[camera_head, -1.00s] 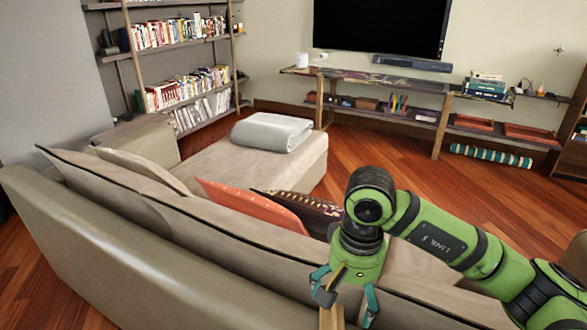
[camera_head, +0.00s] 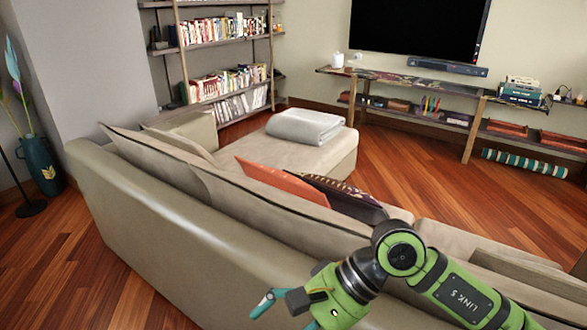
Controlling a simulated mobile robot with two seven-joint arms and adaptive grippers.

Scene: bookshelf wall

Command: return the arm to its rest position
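My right arm comes in from the lower right, green and black, over the back of the beige sofa (camera_head: 190,240). Its gripper (camera_head: 286,314) is at the bottom of the view, in front of the sofa back, pointing down and to the left. Two teal fingertips show, one at the left and one cut by the bottom edge. They stand apart and nothing shows between them. Whether the arm touches the sofa cannot be told. My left arm and gripper are not in view.
A folded grey blanket (camera_head: 306,127) and an orange cushion (camera_head: 281,181) lie on the sofa. A teal vase (camera_head: 41,163) stands at the left. Bookshelves (camera_head: 222,64) and a low shelf unit (camera_head: 415,82) line the walls. Wooden floor (camera_head: 430,167) is clear beyond the sofa.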

